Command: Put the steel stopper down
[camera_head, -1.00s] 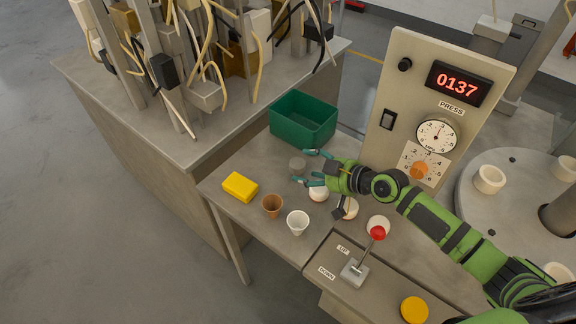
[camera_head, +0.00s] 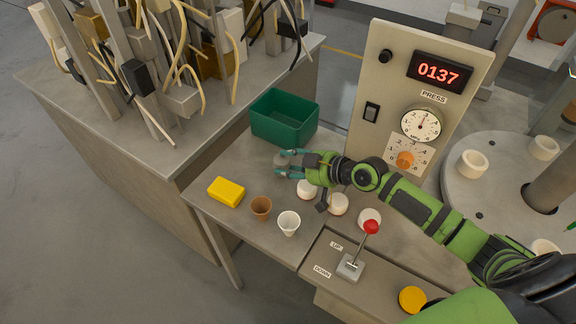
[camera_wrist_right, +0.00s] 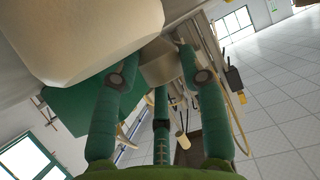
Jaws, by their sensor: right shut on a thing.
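The steel stopper (camera_head: 280,160) is a small grey cylinder at the back of the bench, in front of the green bin. My right gripper (camera_head: 286,164) is shut on it, with its teal fingers at the stopper's sides. In the right wrist view, the stopper (camera_wrist_right: 158,62) shows between the fingertips, partly hidden by them. I cannot tell whether its base touches the bench. My left gripper is not in view.
The green bin (camera_head: 270,130) stands close behind the stopper. A yellow block (camera_head: 226,192), brown cup (camera_head: 261,208) and white cup (camera_head: 289,223) stand to the front left. White pieces, including one (camera_head: 338,204), and a red-knobbed lever (camera_head: 371,227) lie nearer. Bare bench (camera_head: 240,165) lies left.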

